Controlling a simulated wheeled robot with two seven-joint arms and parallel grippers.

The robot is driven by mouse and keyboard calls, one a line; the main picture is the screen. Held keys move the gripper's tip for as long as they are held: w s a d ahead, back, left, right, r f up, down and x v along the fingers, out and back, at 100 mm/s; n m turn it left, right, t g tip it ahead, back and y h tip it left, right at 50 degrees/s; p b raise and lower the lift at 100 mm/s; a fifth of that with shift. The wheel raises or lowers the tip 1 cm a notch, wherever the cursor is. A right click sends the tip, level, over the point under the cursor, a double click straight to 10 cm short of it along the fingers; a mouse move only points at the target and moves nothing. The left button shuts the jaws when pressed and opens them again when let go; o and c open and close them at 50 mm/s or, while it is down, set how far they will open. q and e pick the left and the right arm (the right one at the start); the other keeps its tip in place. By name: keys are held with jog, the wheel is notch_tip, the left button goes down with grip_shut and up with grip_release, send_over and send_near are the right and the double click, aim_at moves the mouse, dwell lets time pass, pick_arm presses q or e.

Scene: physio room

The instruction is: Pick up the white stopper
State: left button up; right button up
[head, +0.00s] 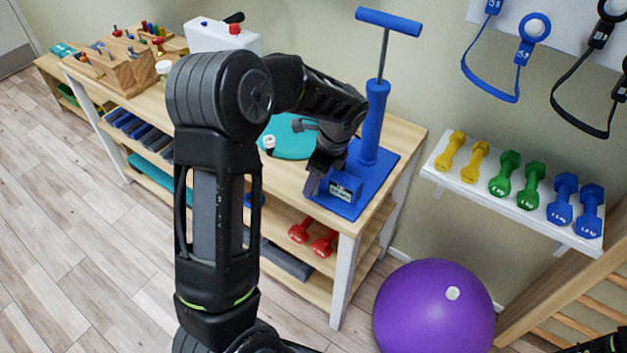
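A small round white stopper (453,293) shows on the upper side of the large purple ball (425,320), at the lower right. It looks set in the ball's surface. My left arm rises through the middle of the view and bends over the table. My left gripper (318,180) points down beside the blue pump (370,135), well away from the stopper. Its fingertips are dark and partly hidden, and I cannot tell whether they are apart. My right gripper is out of view; only a piece of my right arm shows in the lower right corner.
A dumbbell shelf (495,205) hangs above the ball. Floor at lower left is clear.

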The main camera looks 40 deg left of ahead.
pick_arm(q)
jog(key=shift+x, duration=0.8)
grip_shut()
dwell(0.4)
